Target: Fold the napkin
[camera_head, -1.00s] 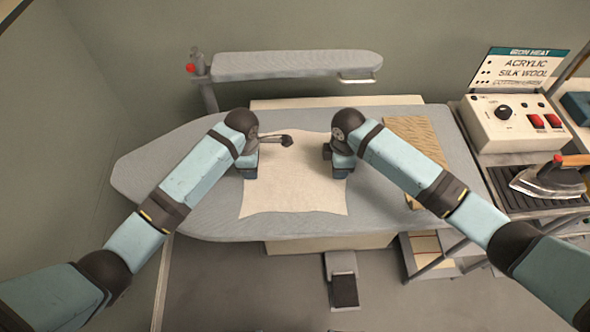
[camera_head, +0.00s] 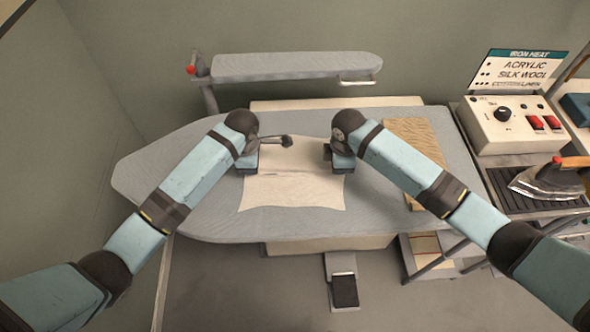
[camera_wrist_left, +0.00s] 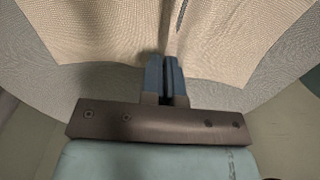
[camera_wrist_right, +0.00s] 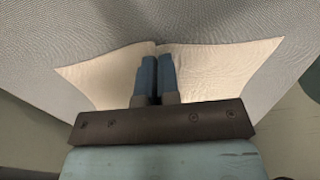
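The cream napkin (camera_head: 292,192) lies on the grey ironing board, with a raised crease running across it between my two grippers. My left gripper (camera_head: 247,171) is at the napkin's left side, and my right gripper (camera_head: 337,171) is at its right side. In the left wrist view, the fingers (camera_wrist_left: 164,62) are shut on a pinched ridge of the napkin (camera_wrist_left: 105,35). In the right wrist view, the fingers (camera_wrist_right: 156,62) are also closed on the napkin (camera_wrist_right: 215,68). The arms hide parts of the napkin's sides, and the fingertips are hidden in the head view.
The ironing board (camera_head: 180,150) has free room at its left end. A tan patterned cloth (camera_head: 410,140) lies right of the napkin. A narrow sleeve board (camera_head: 300,64) stands behind. A control box (camera_head: 515,125) and an iron (camera_head: 550,178) are at the right.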

